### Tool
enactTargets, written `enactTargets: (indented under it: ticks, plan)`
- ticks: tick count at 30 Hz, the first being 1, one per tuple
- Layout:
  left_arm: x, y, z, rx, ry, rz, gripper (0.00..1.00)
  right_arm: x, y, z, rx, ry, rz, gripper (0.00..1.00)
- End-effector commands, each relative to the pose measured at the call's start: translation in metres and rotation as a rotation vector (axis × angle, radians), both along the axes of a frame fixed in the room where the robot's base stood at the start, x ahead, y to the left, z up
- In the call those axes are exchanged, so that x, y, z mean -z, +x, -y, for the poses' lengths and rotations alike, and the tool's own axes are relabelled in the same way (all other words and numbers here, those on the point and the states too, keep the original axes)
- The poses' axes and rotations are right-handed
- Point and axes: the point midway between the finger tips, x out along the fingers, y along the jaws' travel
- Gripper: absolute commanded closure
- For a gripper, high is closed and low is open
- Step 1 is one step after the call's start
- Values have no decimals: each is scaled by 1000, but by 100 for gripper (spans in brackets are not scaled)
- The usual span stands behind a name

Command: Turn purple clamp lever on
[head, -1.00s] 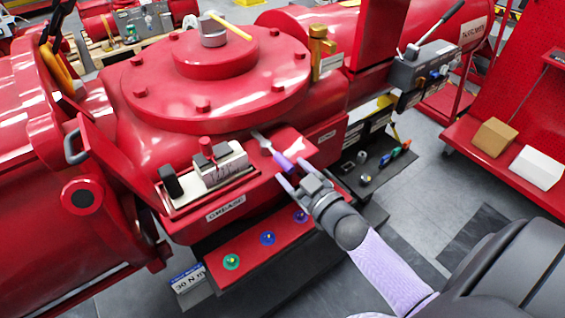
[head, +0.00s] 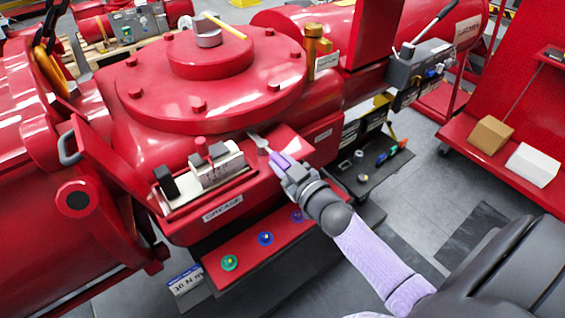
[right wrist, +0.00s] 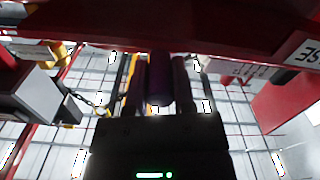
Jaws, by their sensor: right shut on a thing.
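The purple clamp lever (head: 277,158) sticks out from a grey pivot on the front ledge of the red valve actuator (head: 150,150). My right gripper (head: 285,167) is at the lever's outer end, its fingers on either side of the purple handle and shut on it. In the right wrist view the dark purple handle (right wrist: 160,82) lies between the two fingers, under a red edge. The gripper hides the handle's outer end. My left gripper is not in view.
Below, a red panel (head: 248,275) carries green and blue knobs. A dark shelf with small parts (head: 370,170) lies to the right. Grey floor is free beyond it.

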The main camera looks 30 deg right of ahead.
Motion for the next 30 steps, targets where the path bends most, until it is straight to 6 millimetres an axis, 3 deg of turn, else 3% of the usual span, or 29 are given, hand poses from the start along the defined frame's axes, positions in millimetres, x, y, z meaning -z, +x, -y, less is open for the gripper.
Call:
enactTargets:
  ticks: [11, 30]
  plan:
    - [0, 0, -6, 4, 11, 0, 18, 0, 0, 0, 0, 0, 0, 100]
    - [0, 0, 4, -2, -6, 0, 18, 0, 0, 0, 0, 1, 0, 100]
